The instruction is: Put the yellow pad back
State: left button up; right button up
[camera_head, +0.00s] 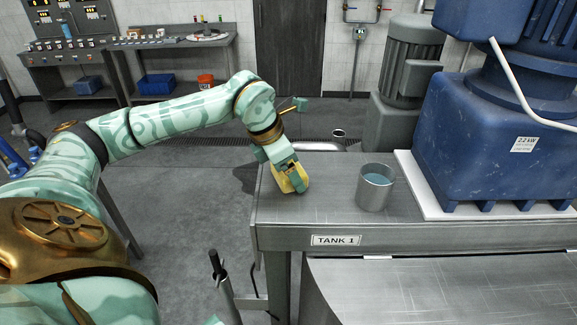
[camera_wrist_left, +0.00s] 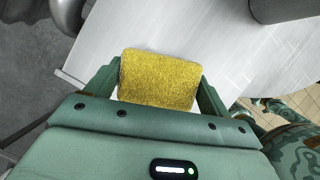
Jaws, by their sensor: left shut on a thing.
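The yellow pad (camera_head: 290,181) is at the left end of the metal bench top, just above or touching it; I cannot tell which. My left gripper (camera_head: 286,172) is shut on it from above. In the left wrist view the pad (camera_wrist_left: 159,79) sits between the two fingers of my left gripper (camera_wrist_left: 158,90), its rough yellow face showing. My right gripper is not in view.
A metal cup (camera_head: 374,188) with bluish content stands on the bench (camera_head: 330,205) to the right of the pad. A large blue mixer motor (camera_head: 490,140) stands on a white plate farther right. The bench's left edge is close to the gripper.

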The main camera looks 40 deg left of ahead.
pick_arm(q)
jog(key=shift+f, duration=0.15)
jog(key=o, duration=1)
jog(key=shift+c, duration=0.2)
jog(key=shift+r, duration=0.5)
jog(key=v, duration=1.1)
jog(key=shift+s+r, duration=0.2)
